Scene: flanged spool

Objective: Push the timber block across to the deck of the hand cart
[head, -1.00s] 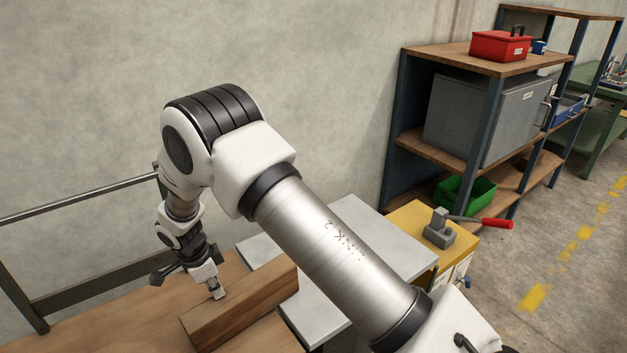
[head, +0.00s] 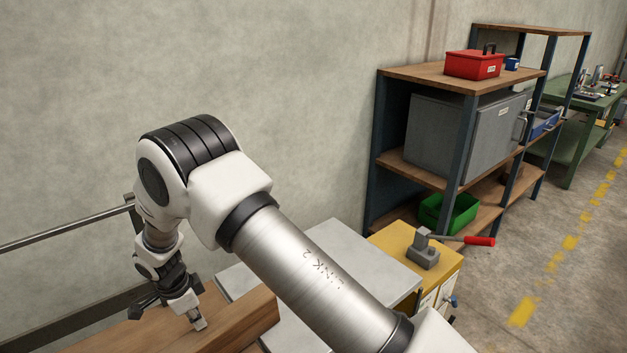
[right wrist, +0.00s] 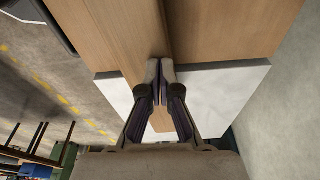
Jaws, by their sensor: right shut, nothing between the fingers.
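The timber block (head: 245,322) is a long brown beam at the bottom of the head view. It lies on a flat wooden deck (head: 105,342) with a tubular rail behind, which looks like the hand cart. The block's right end reaches over a light grey slab (head: 335,245). In the right wrist view the block (right wrist: 120,35) runs lengthwise from the wooden deck (right wrist: 230,30) to over the grey slab (right wrist: 225,95). My right gripper (head: 199,324) is shut and empty, pointing down at the block's wall side. Its tips (right wrist: 160,66) are at the block's edge; contact is unclear.
A metal rail (head: 70,224) stands behind the deck, near the wall. A yellow cabinet (head: 398,247) with a red-handled lever tool (head: 440,247) stands right of the slab. A shelf unit (head: 470,165) holds a red toolbox (head: 473,64) and green bin (head: 449,212). The floor at right is clear.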

